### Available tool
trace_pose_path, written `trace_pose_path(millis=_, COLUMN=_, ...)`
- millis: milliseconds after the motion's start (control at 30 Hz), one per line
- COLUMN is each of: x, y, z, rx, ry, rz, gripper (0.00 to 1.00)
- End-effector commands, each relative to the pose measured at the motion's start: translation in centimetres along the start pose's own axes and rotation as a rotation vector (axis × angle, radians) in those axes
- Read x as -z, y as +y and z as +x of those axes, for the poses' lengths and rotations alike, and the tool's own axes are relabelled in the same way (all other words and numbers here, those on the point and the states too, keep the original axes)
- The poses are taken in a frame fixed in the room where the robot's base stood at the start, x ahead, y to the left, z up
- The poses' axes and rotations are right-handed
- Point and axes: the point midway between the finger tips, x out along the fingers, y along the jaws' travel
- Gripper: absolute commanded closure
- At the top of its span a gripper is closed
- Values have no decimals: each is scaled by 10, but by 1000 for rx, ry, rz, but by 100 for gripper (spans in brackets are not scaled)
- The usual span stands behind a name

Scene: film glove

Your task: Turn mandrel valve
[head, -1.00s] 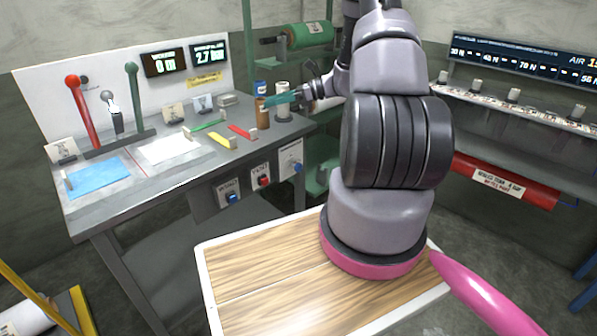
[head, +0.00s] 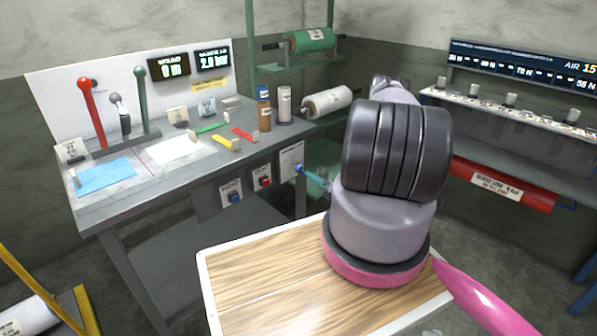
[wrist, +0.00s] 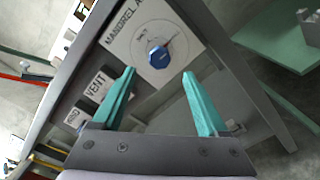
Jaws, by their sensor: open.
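The mandrel valve is a blue knob (wrist: 158,56) on a white dial plate (wrist: 135,35) lettered "MANDREL A…", fixed to the front of the grey bench. In the head view the plate (head: 291,160) sits at the bench's right front corner. My gripper (wrist: 158,75) has two teal fingers, open and empty, one on each side below the knob in the wrist view. The knob appears between and beyond the fingertips, apart from them. In the head view a teal finger (head: 316,178) shows just right of the plate; my arm hides the rest of the gripper.
A grey bench leg (wrist: 262,105) and green shelf (wrist: 275,45) stand to the right. Bottles (head: 263,108) stand on the bench top.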

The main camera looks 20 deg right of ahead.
Motion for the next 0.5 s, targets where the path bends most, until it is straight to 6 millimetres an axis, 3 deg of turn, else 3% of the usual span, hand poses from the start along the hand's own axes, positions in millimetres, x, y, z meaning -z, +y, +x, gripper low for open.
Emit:
trace_pose_path(millis=300, x=0, y=2, z=61, rx=-4, ry=2, rz=-3, gripper=24)
trace_pose_path(millis=500, x=0, y=1, z=84, rx=-3, ry=2, rz=-3, gripper=24)
